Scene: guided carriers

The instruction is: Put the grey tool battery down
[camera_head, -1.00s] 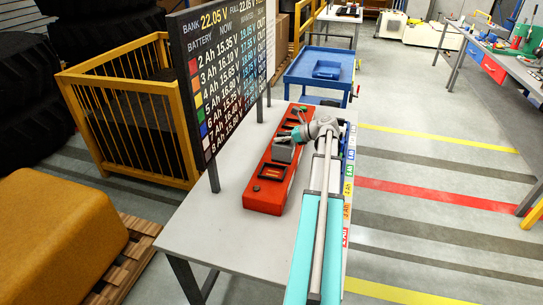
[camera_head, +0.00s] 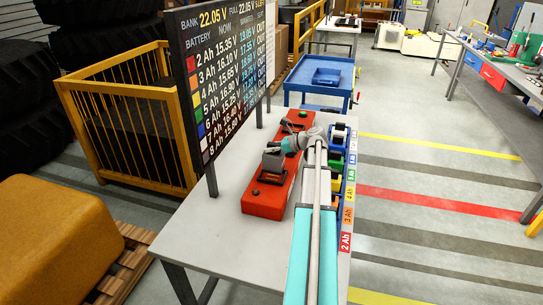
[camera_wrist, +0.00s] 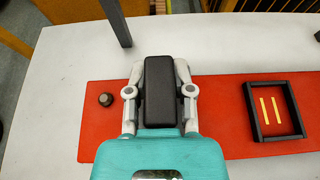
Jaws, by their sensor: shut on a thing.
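The grey tool battery (camera_head: 271,161) is held in my gripper (camera_head: 281,149), above the red bench unit (camera_head: 262,209). In the wrist view the dark top of the battery (camera_wrist: 159,100) lies between the two fingers of my gripper (camera_wrist: 159,78), which touch its sides. In the head view a black frame (camera_head: 270,186) on the near part of the red unit shows just below the battery. Whether the battery touches it cannot be told. In the wrist view an empty black frame (camera_wrist: 272,137) with two yellow strips lies to the right.
A dark knob (camera_wrist: 105,99) sits on the red unit left of the battery. A readout board (camera_head: 226,75) stands along the table's left side. Bare grey table (camera_head: 215,235) lies in front.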

